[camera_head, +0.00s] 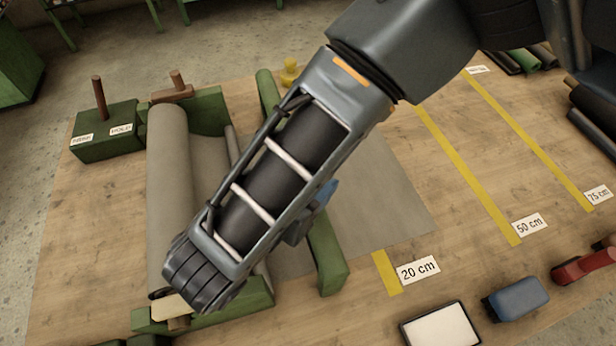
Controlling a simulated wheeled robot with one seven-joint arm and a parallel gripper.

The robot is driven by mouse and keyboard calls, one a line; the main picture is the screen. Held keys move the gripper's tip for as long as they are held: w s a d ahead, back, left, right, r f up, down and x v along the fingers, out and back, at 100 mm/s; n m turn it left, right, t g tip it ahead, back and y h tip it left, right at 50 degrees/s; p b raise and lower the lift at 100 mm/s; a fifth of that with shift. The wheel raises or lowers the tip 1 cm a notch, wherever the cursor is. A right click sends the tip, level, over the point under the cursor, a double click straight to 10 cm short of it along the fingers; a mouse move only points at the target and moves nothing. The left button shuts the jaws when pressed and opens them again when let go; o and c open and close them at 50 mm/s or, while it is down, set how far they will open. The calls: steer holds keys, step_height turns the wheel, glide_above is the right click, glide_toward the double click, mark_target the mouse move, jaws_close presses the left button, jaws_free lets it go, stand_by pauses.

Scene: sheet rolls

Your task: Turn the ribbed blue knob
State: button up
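My arm reaches from the top right to the lower left. Its dark, banded end (205,280) is over the front end of the green roll stand (245,300). No separate fingers can be made out there, so I cannot tell whether my gripper is open or touching anything. A grey roll (167,180) lies in the stand, with its sheet running right under my arm. A blue piece (326,193) shows beside my forearm, above the green bar (325,260). It is mostly hidden, and I cannot tell whether it is the ribbed knob.
Yellow strips mark 20 cm (387,273), 50 cm (470,175) and 75 cm (530,140). A white-topped tray (440,328), a blue object (520,298) and a red tool (585,265) lie front right.

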steer(key=shift+d+f+n+t+y, duration=0.15)
steer(key=shift+n+t+y, duration=0.15)
steer(key=shift+n+y, duration=0.2)
steer(key=o, duration=1)
steer(key=shift+w, duration=0.1)
steer(key=shift+s+a+r, duration=0.25)
steer(key=shift+s+a, duration=0.1)
steer(key=shift+v, duration=3.45)
steer(key=shift+s+d, duration=0.1)
steer(key=shift+d, duration=0.05)
